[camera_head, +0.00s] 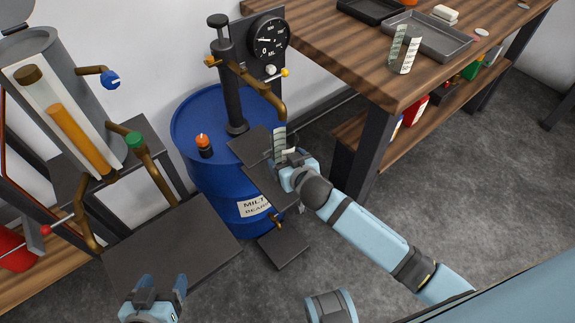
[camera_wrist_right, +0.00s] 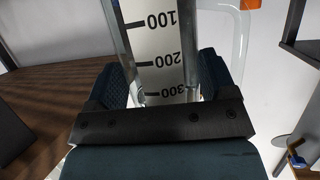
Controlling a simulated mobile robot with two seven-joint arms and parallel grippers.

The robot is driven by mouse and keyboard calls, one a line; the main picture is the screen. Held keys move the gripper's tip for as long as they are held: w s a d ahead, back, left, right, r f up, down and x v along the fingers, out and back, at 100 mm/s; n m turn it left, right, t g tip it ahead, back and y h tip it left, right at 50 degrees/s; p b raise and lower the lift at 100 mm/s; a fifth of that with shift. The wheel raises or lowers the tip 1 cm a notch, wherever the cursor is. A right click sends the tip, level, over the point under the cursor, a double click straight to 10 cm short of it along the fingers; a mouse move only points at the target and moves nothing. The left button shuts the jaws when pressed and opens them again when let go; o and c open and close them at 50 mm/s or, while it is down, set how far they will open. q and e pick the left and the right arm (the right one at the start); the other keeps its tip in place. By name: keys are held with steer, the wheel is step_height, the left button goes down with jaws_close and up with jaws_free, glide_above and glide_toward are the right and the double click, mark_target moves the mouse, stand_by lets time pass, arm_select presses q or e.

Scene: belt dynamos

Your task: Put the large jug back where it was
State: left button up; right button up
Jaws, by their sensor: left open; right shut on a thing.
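A clear jug (camera_head: 280,140) with a white scale is in my right gripper (camera_head: 288,160), over the dark shelf (camera_head: 247,150) in front of the blue barrel. I cannot tell if it touches the shelf. In the right wrist view the jug (camera_wrist_right: 158,45) sits between the fingers, its scale reading 100, 200 and 300, with a clear handle loop at its side. The right gripper (camera_wrist_right: 165,90) is shut on it. Another clear scaled jug (camera_head: 404,50) stands on the wooden table. My left gripper (camera_head: 158,287) is open and empty at the bottom left.
The blue barrel (camera_head: 190,130) carries a pump with a brass spout (camera_head: 268,95) and a dial (camera_head: 269,39). The wooden table (camera_head: 330,45) holds a grey tray (camera_head: 428,38) and a dark tray. A tank with brass taps (camera_head: 150,165) stands left above a dark plate (camera_head: 170,250).

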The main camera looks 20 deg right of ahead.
arm_select(q)
steer(key=shift+d, duration=0.1)
arm_select(e)
steer(key=shift+f, duration=0.7)
arm_select(q)
steer(key=shift+f, duration=0.1)
arm_select(e)
steer(key=shift+f, duration=0.1)
steer(key=o, duration=1.2)
steer(key=shift+f, duration=0.1)
steer(key=shift+s+r, duration=0.25)
arm_select(q)
steer(key=shift+s+a+p, duration=0.1)
steer(key=shift+a+p, duration=0.15)
steer(key=shift+p, duration=0.65)
arm_select(e)
steer(key=s+d+r+n+g+y, duration=0.1)
steer(key=s+g+y, duration=0.1)
steer(key=s, duration=1.9)
steer(key=shift+s+n, duration=0.3)
steer(key=shift+d+r, duration=0.1)
